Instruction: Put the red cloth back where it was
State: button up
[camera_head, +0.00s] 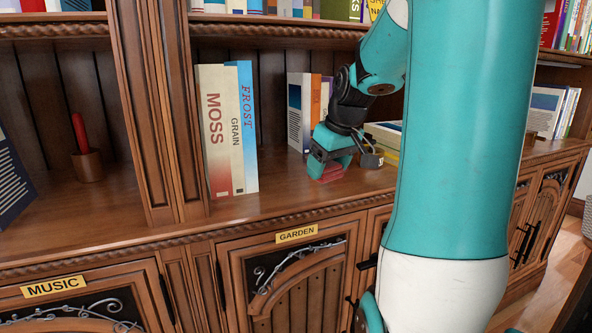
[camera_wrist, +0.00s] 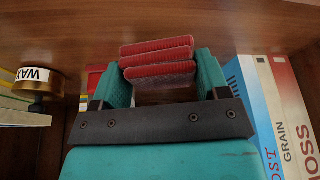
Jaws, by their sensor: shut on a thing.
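The red cloth (camera_wrist: 157,60) is a folded stack of ribbed red layers between my gripper's two teal fingers in the wrist view. My gripper (camera_wrist: 160,78) is shut on it. In the head view my gripper (camera_head: 332,163) points down at the shelf in the bay above the GARDEN label. The red cloth (camera_head: 327,175) shows just under its fingertips, at or very near the shelf board. I cannot tell whether it touches the board. Part of the cloth is hidden by the fingers.
Upright books, MOSS (camera_head: 214,130), GRAIN (camera_head: 235,128) and FROST (camera_head: 247,125), stand left of my gripper. A tin labelled WAX (camera_wrist: 38,82) is on its other side. More books (camera_head: 300,110) stand behind. The shelf board (camera_head: 270,193) in front is clear.

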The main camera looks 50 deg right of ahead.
send_over(296, 177)
jog(key=s, duration=0.1)
jog(key=shift+s+a, duration=0.1)
jog(key=shift+a, duration=0.05)
notch_tip(296, 177, down, 4)
jog(key=shift+r+b, duration=0.2)
jog(key=shift+b, duration=0.45)
jog(key=o, duration=0.9)
jog(key=p+v, duration=0.2)
jog(key=v, duration=0.5)
jog(key=shift+r, duration=0.3)
jog(key=shift+s, duration=0.1)
